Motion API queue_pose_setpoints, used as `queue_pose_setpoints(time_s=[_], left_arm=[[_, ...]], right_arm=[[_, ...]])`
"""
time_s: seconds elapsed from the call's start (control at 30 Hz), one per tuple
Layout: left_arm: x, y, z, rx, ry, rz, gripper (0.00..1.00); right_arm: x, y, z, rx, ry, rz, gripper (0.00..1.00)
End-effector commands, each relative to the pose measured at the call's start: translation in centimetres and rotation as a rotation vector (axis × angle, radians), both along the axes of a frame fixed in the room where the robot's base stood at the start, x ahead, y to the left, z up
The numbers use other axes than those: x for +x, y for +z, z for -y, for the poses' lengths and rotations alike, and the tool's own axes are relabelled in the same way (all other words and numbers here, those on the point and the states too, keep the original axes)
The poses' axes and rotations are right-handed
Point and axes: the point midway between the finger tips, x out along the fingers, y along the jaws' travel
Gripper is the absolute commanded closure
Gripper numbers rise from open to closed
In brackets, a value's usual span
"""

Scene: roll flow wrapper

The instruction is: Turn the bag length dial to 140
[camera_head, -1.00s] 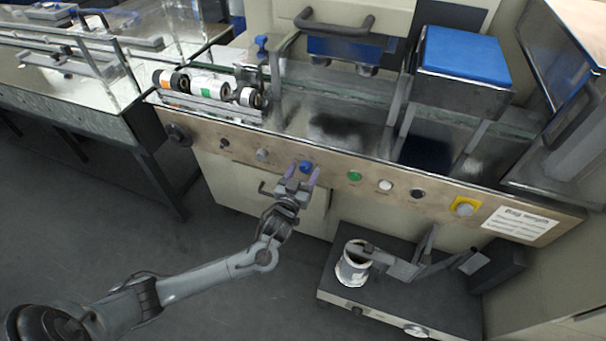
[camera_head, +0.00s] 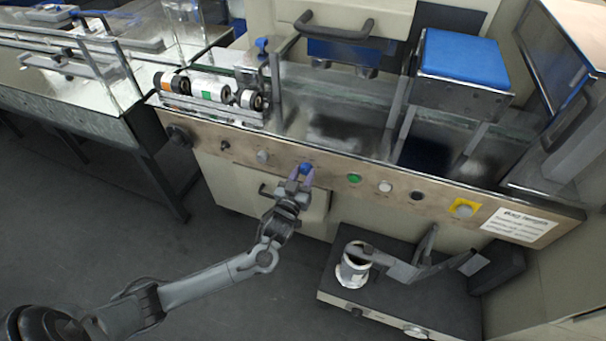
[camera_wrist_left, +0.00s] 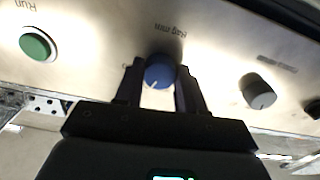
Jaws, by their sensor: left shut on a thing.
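The blue dial (camera_head: 306,167) sits on the machine's front control panel. In the left wrist view the left gripper (camera_wrist_left: 160,88) shows both dark fingers flanking the dial. My right gripper is not in view.
Along the same panel are a grey knob (camera_head: 263,157), a green button (camera_head: 354,178) labelled Run, a white button (camera_head: 385,186), a black knob (camera_head: 417,195) and a yellow-backed knob (camera_head: 464,209). A paper label (camera_head: 518,225) is at right. A low unit (camera_head: 400,300) stands below.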

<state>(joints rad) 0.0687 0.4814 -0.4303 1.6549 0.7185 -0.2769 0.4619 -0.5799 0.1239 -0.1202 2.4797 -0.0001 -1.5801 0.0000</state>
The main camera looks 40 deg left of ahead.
Motion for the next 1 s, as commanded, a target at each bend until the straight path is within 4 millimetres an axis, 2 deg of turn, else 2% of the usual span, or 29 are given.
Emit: queue_pose_setpoints(time_s=[1.0], left_arm=[[0.0,0.3,0.1,-0.86,0.004,0.303,0.91]], right_arm=[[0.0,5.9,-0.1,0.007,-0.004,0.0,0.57]])
